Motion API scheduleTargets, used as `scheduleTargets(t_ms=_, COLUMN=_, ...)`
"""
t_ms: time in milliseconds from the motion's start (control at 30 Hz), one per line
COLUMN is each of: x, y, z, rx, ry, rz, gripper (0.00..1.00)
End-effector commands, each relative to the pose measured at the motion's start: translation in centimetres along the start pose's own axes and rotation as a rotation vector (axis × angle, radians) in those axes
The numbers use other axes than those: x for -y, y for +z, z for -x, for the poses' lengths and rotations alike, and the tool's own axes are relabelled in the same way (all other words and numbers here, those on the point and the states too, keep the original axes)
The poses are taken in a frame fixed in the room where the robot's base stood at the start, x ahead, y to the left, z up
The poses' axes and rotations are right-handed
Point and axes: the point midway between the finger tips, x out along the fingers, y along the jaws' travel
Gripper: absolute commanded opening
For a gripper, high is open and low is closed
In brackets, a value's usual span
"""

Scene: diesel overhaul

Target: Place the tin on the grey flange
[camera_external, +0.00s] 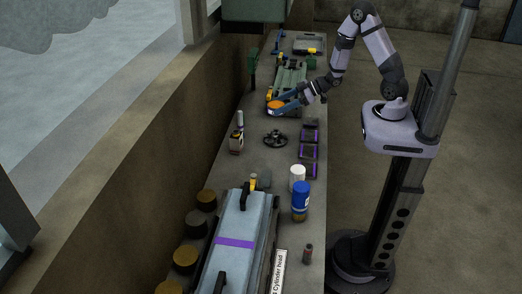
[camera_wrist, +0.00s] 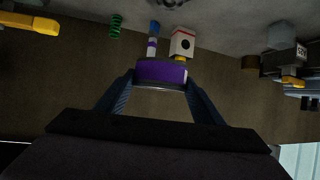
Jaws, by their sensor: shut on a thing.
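My gripper (camera_external: 284,106) is shut on the tin. The tin shows an orange top (camera_external: 275,104) in the external view and a purple side with a pale rim (camera_wrist: 160,74) between the fingertips in the wrist view. It is held over the far half of the bench; its exact height cannot be told. A dark grey, round, spoked piece (camera_external: 275,138), which looks like the flange, lies on the bench nearer the camera than the tin. A grey part at the wrist view's top edge (camera_wrist: 172,3) may be the same piece.
A small box (camera_external: 236,143) stands left of the round piece and shows in the wrist view (camera_wrist: 182,43). Purple-edged trays (camera_external: 308,151) lie to the right. A white canister (camera_external: 297,177) and a blue one (camera_external: 300,202) stand nearer. A green part (camera_external: 291,76) lies beyond my gripper.

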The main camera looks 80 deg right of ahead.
Motion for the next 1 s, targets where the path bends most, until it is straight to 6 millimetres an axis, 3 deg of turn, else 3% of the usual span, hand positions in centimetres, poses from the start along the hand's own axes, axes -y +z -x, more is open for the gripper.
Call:
scheduleTargets(t_ms=267, x=-0.1, y=0.5, z=-0.2, rx=-0.002, ry=0.012, rz=-0.006, gripper=0.28)
scheduleTargets(t_ms=700, x=-0.1, y=4.8, z=-2.6, rx=-0.002, ry=0.013, rz=-0.008, gripper=0.28)
scheduleTargets(t_ms=1000, x=-0.2, y=5.5, z=-3.0, rx=-0.004, ry=0.015, rz=-0.006, gripper=0.28)
